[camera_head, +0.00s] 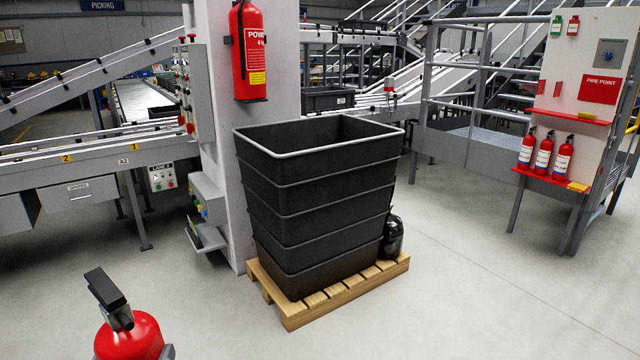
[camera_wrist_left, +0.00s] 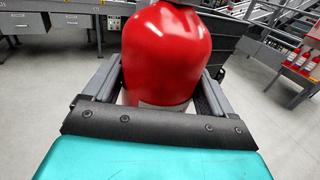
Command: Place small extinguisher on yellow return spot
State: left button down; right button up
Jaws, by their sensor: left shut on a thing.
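A red extinguisher (camera_head: 128,336) with a black handle on top is at the bottom left of the head view. My left gripper (camera_wrist_left: 163,85) is shut on its red body, one finger on each side, in the left wrist view. The extinguisher looks upright; its lower part is hidden in the head view. At the far right stands a fire point board (camera_head: 560,70) with two red shelves. A yellow patch (camera_head: 588,116) lies on the upper shelf and another yellow patch (camera_head: 579,187) on the lower shelf's right end. My right gripper is not in view.
Several red extinguishers (camera_head: 543,152) stand on the lower shelf. Stacked black crates (camera_head: 315,205) on a wooden pallet (camera_head: 300,318) stand between my left gripper and the board, beside a pillar (camera_head: 215,90) with a larger extinguisher (camera_head: 248,50). The floor right of the pallet is clear.

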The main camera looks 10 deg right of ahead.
aim_at(578, 186)
jog(key=i+l+z, duration=0.2)
jog(key=l+z, duration=0.25)
jog(key=i+l+z, duration=0.6)
jog(key=l+z, duration=0.25)
jog(key=i+l+z, duration=0.25)
jog(key=i+z, duration=0.2)
jog(key=i+l+z, duration=0.15)
jog(key=i+z, duration=0.25)
jog(key=i, duration=2.45)
jog(key=l+z, duration=0.05)
jog(key=l, duration=0.05)
